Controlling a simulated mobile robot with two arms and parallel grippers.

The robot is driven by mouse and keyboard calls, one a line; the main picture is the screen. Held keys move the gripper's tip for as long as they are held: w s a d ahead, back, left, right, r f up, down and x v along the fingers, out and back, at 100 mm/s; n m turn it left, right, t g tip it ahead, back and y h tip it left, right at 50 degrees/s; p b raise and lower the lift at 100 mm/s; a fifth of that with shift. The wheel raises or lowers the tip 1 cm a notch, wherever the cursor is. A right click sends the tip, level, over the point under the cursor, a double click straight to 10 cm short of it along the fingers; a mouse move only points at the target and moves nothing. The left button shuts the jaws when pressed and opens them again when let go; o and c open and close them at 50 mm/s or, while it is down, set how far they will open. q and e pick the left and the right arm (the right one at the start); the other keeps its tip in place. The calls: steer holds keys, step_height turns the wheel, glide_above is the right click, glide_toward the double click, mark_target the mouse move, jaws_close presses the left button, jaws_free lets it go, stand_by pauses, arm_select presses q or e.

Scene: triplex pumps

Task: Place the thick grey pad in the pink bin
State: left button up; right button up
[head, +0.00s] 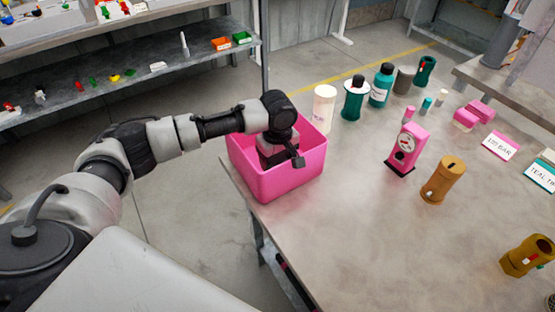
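The pink bin (290,182) stands open at the table's left corner. My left arm reaches in from the left, and my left gripper (280,155) points down inside the bin. Its fingertips are hidden by the bin's near wall and by the wrist, so I cannot tell whether it is open or shut. I cannot make out the thick grey pad; grey parts below the wrist may be the gripper itself. The bin's floor is hidden. My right gripper is not in view.
Right of the bin stand a cream cylinder (324,108), teal containers (354,100), a pink device (406,152) and an ochre cylinder (443,180). Label cards (500,145) lie at the right. The near middle of the table (380,240) is clear. Shelves (130,75) stand behind.

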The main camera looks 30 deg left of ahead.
mark_target(278, 161)
arm_select(q)
steer(key=o, duration=0.9)
steer(key=shift+f, duration=0.1)
step_height(278, 161, up, 12)
steer(key=shift+r, duration=0.15)
steer(key=shift+s, duration=0.1)
stand_by(0.3)
